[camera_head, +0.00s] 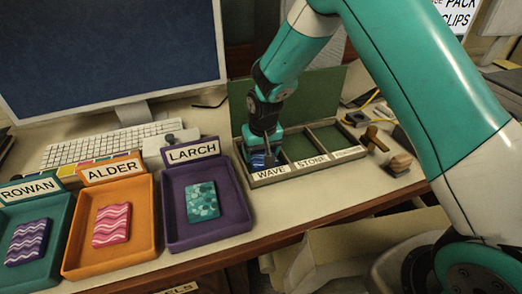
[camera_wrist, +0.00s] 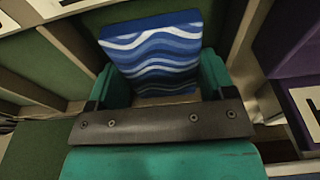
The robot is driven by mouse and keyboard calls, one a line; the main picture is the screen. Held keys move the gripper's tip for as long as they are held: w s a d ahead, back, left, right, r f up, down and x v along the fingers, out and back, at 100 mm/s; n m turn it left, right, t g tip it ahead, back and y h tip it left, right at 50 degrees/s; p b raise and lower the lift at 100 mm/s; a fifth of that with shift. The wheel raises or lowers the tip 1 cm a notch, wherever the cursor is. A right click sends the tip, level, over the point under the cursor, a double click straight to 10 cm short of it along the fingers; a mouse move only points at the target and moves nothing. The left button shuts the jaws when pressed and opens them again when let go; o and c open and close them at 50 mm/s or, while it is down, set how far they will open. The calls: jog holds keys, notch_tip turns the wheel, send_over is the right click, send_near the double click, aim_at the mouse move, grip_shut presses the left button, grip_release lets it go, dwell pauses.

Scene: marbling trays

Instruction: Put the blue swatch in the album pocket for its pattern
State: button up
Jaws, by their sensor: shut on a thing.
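The blue swatch shows wavy white and light-blue bands in the wrist view (camera_wrist: 155,62). My gripper (camera_wrist: 160,82) is shut on it, with a teal finger on each side. In the head view, my gripper (camera_head: 262,158) points down over the left pocket of the album (camera_head: 311,176), the one labelled WAVE (camera_head: 270,171). The blue swatch (camera_head: 258,161) shows only in part there, low at that pocket. I cannot tell whether it touches the pocket floor. The middle pocket, labelled STONE (camera_head: 312,162), looks empty. The third pocket's label (camera_head: 348,153) is too small to read.
Left of the album stand the purple LARCH tray (camera_head: 241,222) with a teal swatch, the orange ALDER tray (camera_head: 143,252) with a pink wavy swatch, and the ROWAN tray (camera_head: 45,278) with a purple wavy swatch. A keyboard (camera_head: 100,145) lies behind. Wooden pieces (camera_head: 399,164) sit to the right.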

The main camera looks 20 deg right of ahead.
jog(key=o, duration=0.6)
jog(key=shift+o, duration=0.2)
notch_tip(320, 180, up, 12)
jog(key=s, duration=0.2)
jog(key=s+a+r+n+y, duration=0.1)
jog(key=s+r+n, duration=0.1)
jog(key=s, duration=0.7)
jog(key=s+a+r+n+g+y, duration=0.1)
jog(key=s+a+r+n, duration=0.1)
jog(key=s+r, duration=0.3)
jog(key=s+a+r+n+y, duration=0.1)
jog(key=s+r+n+y, duration=0.1)
jog(key=s, duration=1.2)
jog(key=shift+a+r+n+g+b, duration=0.35)
jog(key=shift+r+n, duration=0.25)
jog(key=shift+r, duration=0.2)
